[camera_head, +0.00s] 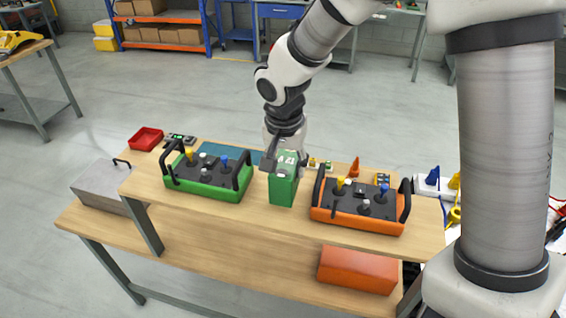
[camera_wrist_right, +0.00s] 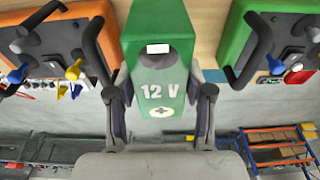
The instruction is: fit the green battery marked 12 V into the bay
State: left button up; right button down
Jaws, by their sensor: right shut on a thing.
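The green battery (camera_head: 283,190) is upright near the middle of the upper wooden shelf in the head view, between two control boxes. In the right wrist view the battery (camera_wrist_right: 158,70) shows a white "12 V" and a plus mark. My right gripper (camera_head: 285,157) is shut on its upper part, with one finger on each side in the wrist view. I cannot tell whether the battery's lower end touches the shelf. I cannot make out the bay in either view. My left gripper is not in view.
A green control box (camera_head: 207,185) stands left of the battery and an orange one (camera_head: 357,215) close on its right. A red tray (camera_head: 146,138) lies at the far left. An orange box (camera_head: 357,270) sits on the lower shelf (camera_head: 230,258).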

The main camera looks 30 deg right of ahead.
jog(key=f+b, duration=0.1)
jog(key=d+f+b, duration=0.1)
jog(key=f, duration=0.1)
jog(key=f+b, duration=0.1)
jog(key=shift+w+d+f, duration=0.15)
jog(key=shift+w+f, duration=0.05)
jog(key=shift+w, duration=0.25)
jog(key=shift+a+r, duration=0.2)
jog(key=shift+a, duration=0.1)
jog(key=shift+s+a, duration=0.15)
jog(key=shift+s, duration=0.15)
jog(key=shift+f, duration=0.1)
jog(key=c, duration=0.5)
grip_release()
jog(key=shift+d, duration=0.2)
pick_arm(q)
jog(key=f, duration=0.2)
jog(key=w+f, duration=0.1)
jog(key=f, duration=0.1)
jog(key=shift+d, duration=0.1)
pick_arm(e)
jog(key=shift+o, duration=0.3)
jog(key=shift+w, duration=0.1)
jog(key=shift+a, duration=0.15)
